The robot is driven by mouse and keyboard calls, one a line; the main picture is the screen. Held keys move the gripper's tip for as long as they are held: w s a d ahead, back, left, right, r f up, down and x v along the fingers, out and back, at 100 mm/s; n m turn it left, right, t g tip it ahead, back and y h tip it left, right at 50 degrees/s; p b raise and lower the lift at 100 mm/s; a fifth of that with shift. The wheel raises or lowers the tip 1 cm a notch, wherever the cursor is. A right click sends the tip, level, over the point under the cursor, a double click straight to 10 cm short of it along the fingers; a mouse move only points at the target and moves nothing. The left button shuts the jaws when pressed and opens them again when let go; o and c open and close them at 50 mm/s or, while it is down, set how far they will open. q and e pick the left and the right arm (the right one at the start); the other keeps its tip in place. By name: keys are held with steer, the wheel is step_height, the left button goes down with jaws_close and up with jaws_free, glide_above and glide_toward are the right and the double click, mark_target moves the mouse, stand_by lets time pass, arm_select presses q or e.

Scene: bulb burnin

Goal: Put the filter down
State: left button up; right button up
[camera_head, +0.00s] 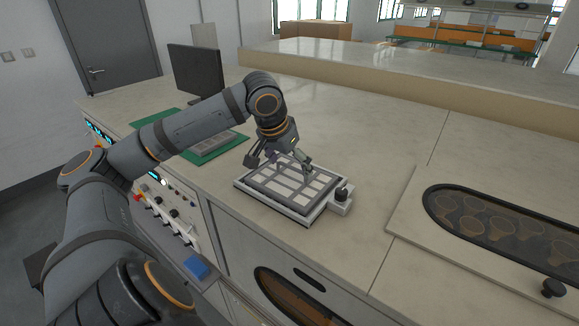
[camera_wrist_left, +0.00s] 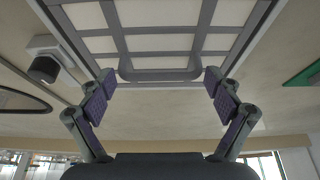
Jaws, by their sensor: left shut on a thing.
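The filter (camera_head: 292,183) is a flat grey frame with a grid over pale panels. It lies level over a white base (camera_head: 325,212) with a black knob (camera_head: 342,190) at its right corner. I cannot tell whether it rests fully on the base or just above. My left gripper (camera_head: 281,162) reaches down at the filter's far left edge. The grid of the filter (camera_wrist_left: 157,43) fills the top there. My right gripper is not in view.
A green mat (camera_head: 221,147) with a second gridded panel (camera_head: 200,142) lies behind my left arm, near a dark monitor (camera_head: 195,70). On the right is a raised panel with a dark oval window (camera_head: 500,222). The counter between is clear.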

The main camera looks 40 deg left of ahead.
arm_select(q)
steer(key=o, duration=1.2)
steer(key=shift+f, duration=0.1)
steer(key=shift+o, duration=0.7)
steer(key=shift+r, duration=0.2)
steer(key=shift+s+r, duration=0.1)
steer(key=shift+r, duration=0.2)
steer(key=p+v, duration=0.2)
steer(key=v, duration=0.9)
steer(key=shift+r, duration=0.2)
